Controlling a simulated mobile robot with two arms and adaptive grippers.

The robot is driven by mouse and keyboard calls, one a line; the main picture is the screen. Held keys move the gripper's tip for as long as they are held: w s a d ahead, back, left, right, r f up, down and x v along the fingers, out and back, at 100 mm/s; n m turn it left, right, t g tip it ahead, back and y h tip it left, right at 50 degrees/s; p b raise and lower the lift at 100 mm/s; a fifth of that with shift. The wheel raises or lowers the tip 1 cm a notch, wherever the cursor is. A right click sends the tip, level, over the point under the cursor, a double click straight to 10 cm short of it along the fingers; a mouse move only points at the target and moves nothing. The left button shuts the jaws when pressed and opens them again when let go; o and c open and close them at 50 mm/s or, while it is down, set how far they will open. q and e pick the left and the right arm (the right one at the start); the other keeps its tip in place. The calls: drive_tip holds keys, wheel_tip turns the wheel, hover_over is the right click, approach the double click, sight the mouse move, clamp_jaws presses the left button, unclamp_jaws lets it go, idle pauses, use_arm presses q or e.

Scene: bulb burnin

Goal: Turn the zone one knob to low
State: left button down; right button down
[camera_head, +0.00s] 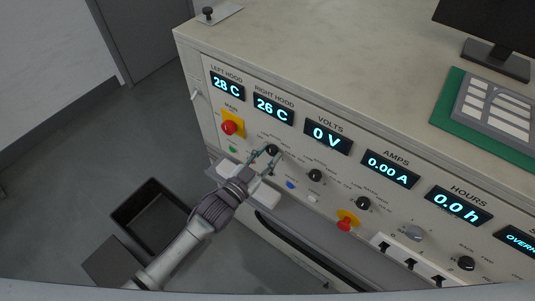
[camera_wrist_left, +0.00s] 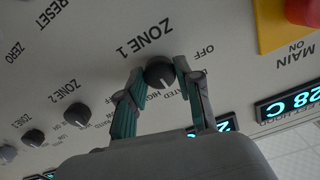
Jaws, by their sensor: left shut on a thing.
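The zone one knob (camera_head: 272,150) is a round black knob on the sloped front panel, below the RIGHT HOOD display. In the left wrist view the knob (camera_wrist_left: 159,72) sits under the ZONE 1 label, with OFF and HIGH printed around it; part of the lettering is hidden by the fingers. My left gripper (camera_head: 266,160) reaches up to the panel with its two fingers on either side of the knob. It also shows in the left wrist view (camera_wrist_left: 160,76), shut on the knob. My right gripper is in neither view.
The zone two knob (camera_head: 315,175) and another black knob (camera_head: 362,203) lie to the right. A red main switch (camera_head: 229,127) on yellow is close at left. A red button (camera_head: 346,223) sits lower right. A shelf edge (camera_head: 300,225) runs below the panel; a black bin (camera_head: 150,215) stands on the floor.

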use_arm(q)
drive_tip(key=n, duration=0.3)
drive_tip(key=shift+n, duration=2.1)
drive_tip(key=c, duration=0.8)
unclamp_jaws()
drive_tip(key=shift+o, duration=0.2)
drive_tip(key=v, duration=1.2)
